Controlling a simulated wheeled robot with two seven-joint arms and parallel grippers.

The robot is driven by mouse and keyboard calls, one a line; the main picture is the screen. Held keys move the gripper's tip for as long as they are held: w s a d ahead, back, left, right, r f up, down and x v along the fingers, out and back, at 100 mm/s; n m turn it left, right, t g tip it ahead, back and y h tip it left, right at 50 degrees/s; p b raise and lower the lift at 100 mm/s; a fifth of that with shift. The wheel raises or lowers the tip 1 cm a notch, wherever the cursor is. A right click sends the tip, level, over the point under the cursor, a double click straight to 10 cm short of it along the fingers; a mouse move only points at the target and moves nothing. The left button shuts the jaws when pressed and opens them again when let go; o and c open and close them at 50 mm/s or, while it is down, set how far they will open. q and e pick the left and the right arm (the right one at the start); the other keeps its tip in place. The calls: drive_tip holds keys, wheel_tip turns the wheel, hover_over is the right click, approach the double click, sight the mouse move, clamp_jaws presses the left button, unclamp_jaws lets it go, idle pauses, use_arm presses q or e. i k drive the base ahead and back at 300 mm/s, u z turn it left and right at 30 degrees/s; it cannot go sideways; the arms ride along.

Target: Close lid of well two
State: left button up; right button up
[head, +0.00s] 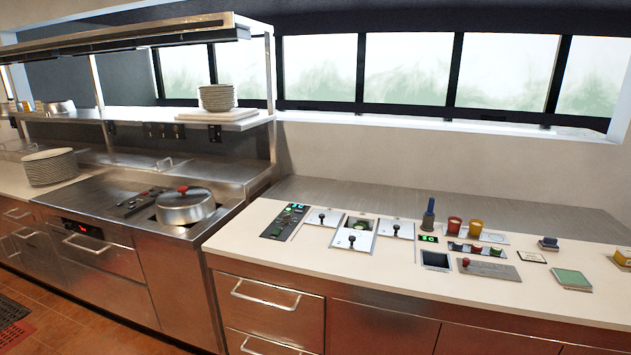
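Three flat, light metal lids with black knobs lie on the white counter: a left lid (322,217), a right lid (397,229) and a middle lid (352,240). The middle lid sits nearer the front edge than the other two. Behind it, part of a middle well (361,223) shows uncovered, with something dark and greenish inside. The lid seems to overlap the front of this well. No well number is readable. Neither of my grippers is in view.
A control panel (285,222) with green displays is left of the lids. To their right stand a blue-handled tool (429,213), a red cup (454,227), a yellow cup (475,229) and a dark square inset (436,260). A lidded pot (186,207) is on the stove at left.

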sight(352, 239)
drive_tip(key=z, duration=1.7)
drive_tip(key=i, duration=1.55)
drive_tip(key=u, duration=1.05)
